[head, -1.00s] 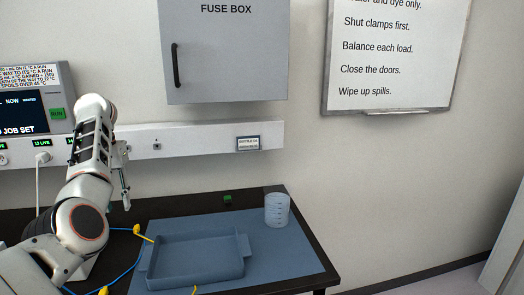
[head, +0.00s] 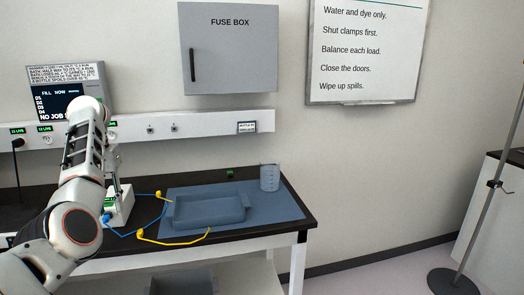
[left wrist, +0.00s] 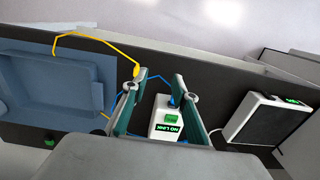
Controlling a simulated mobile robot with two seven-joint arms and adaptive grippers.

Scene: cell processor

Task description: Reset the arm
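My left arm reaches in from the left in the head view. Its gripper (head: 115,180) hangs down over a small white box (head: 121,208) on the black bench. In the left wrist view the gripper (left wrist: 158,84) has its two fingers spread apart, with nothing clamped between them. The white box (left wrist: 168,112), with a green button and a "NO LINK" display, shows in the gap beyond the fingers. A blue plug and cable (head: 108,217) run into the box. My right gripper is in neither view.
A blue tray (head: 210,219) and a clear beaker (head: 269,178) sit on a blue mat (head: 285,207). Yellow and blue cables lie beside the tray. A screen unit (head: 65,95) stands behind the arm. A metal pole stand (head: 485,190) is at right, with open floor before it.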

